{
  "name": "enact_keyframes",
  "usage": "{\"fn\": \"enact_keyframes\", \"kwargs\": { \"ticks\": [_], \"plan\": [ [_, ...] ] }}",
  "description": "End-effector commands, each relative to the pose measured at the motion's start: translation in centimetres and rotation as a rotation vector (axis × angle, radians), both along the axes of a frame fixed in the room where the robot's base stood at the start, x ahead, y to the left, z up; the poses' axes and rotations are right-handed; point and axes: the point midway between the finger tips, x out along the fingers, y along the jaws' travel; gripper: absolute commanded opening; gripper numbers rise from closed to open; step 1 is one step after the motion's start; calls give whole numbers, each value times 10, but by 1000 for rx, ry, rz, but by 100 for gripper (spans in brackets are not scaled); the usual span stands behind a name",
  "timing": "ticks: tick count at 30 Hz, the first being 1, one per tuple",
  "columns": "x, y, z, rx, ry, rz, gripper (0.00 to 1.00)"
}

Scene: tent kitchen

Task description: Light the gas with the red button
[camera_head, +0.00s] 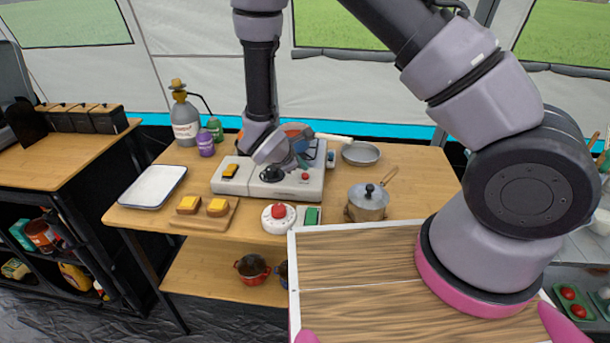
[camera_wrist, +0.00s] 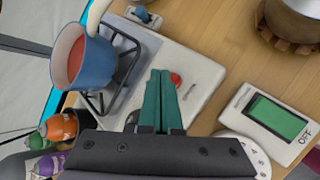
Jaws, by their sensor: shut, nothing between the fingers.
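The white gas stove (camera_head: 256,185) stands on the table. Its small red button (camera_head: 305,176) is on the front right of its top. The red button (camera_wrist: 176,80) also shows in the wrist view, just right of my fingertips. My gripper (camera_head: 301,162) points down over the stove, its green fingers pressed together and empty. In the wrist view the gripper (camera_wrist: 160,74) is beside the button; I cannot tell whether it touches it. A blue pot (camera_wrist: 91,62) with red contents sits on the burner. A black knob (camera_head: 271,174) is on the stove front.
A white dial with a red dome (camera_head: 279,211) and a box with a green panel (camera_head: 312,215) stand in front of the stove. A lidded pot (camera_head: 368,201) is right. A bread board (camera_head: 207,216) and white tray (camera_head: 146,188) are left. A gas bottle (camera_head: 184,118) stands behind.

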Motion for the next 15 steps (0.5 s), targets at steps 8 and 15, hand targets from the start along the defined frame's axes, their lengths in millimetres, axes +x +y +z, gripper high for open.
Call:
{"fn": "enact_keyframes", "kwargs": {
  "ticks": [8, 15],
  "plan": [
    [0, 0, -8, -1, 0, 1, 0],
    [0, 0, -8, 0, 0, 0, 0]
  ]
}}
